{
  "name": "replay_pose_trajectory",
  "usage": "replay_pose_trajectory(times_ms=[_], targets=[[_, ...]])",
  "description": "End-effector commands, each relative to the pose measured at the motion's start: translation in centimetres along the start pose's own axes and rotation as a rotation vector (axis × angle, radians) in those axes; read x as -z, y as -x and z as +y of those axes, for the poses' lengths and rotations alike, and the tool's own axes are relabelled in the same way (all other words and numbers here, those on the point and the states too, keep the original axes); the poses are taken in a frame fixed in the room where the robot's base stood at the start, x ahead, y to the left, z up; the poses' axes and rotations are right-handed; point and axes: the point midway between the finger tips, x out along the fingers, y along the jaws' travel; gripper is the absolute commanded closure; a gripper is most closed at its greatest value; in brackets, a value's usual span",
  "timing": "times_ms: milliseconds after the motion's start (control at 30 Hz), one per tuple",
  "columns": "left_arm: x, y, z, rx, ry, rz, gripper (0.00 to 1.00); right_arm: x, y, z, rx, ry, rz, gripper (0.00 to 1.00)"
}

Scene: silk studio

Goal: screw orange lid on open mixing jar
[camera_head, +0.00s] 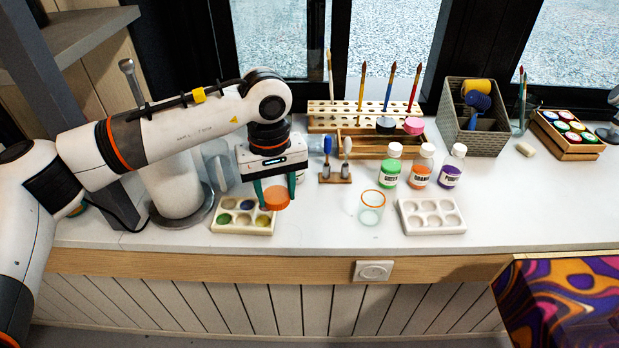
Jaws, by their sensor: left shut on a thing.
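My left gripper (277,193) points down over the left part of the counter. Its green fingers are shut on the orange lid (277,199), which is held above the paint palette. The open mixing jar (371,207) is a clear glass jar with an orange rim. It stands upright on the counter to the right of the gripper, apart from the lid. My right gripper is not in view.
Green (390,167), orange (421,167) and purple (452,167) paint bottles stand behind.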

Motion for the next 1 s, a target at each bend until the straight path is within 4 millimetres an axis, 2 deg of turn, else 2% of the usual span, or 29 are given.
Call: replay_pose_trajectory(times_ms=[33, 200, 300, 400, 533, 1000], targets=[[0.2, -0.4, 2.8, -0.001, -0.04, 0.001, 0.76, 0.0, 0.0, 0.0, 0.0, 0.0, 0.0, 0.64], [2.4, -1.3, 9.7, -0.002, -0.191, 0.001, 0.76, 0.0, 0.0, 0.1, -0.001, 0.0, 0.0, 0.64], [3.8, -1.6, 12.5, -0.005, -0.258, 0.002, 0.76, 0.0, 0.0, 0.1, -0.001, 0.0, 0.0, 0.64], [4.8, -1.7, 14.1, -0.007, -0.303, 0.004, 0.76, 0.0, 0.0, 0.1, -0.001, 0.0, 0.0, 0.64], [5.3, -1.8, 14.9, -0.008, -0.325, 0.004, 0.76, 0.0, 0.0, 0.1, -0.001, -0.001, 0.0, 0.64], [5.3, -1.8, 14.8, -0.008, -0.325, 0.003, 0.76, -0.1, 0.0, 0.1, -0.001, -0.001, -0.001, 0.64]])
